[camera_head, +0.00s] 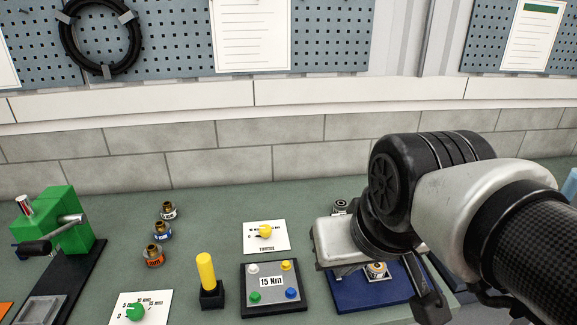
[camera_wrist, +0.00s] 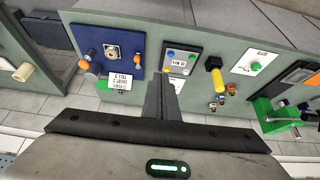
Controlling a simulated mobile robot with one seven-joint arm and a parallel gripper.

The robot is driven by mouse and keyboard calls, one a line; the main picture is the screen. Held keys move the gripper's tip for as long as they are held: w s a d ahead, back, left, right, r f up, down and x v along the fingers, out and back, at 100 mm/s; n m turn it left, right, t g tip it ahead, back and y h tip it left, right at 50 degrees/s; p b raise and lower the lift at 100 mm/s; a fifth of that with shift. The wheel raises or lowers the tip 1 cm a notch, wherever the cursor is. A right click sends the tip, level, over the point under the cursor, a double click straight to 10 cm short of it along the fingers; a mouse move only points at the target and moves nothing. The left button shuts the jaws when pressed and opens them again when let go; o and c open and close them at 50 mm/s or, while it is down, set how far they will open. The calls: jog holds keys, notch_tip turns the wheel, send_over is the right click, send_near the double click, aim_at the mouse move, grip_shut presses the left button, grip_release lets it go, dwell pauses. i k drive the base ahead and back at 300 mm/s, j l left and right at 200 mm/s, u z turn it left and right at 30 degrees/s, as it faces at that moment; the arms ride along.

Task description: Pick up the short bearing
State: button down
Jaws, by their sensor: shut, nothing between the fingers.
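My gripper (camera_wrist: 163,85) shows in the wrist view with its two dark fingers together and nothing between them. The blue plate also shows in the head view (camera_head: 350,297), partly behind my arm. On it are a silver square part with a round centre (camera_wrist: 112,52) and small metal pieces with orange parts (camera_wrist: 83,64). I cannot tell which piece is the short bearing. My fingers touch none of them.
The 15 Nm panel (camera_head: 272,304) has coloured knobs. A yellow handle (camera_head: 205,272) stands left of it. Several small brass fittings (camera_head: 154,256) stand further left, near a green press (camera_head: 62,225). A white card with a yellow knob (camera_head: 265,232) lies behind the panel.

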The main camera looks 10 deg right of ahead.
aim_at(375, 270)
jog(key=l+u, duration=0.2)
jog(key=l, duration=0.8)
jog(key=k+l+u, duration=0.15)
jog(key=l, duration=0.85)
jog(key=i, duration=0.05)
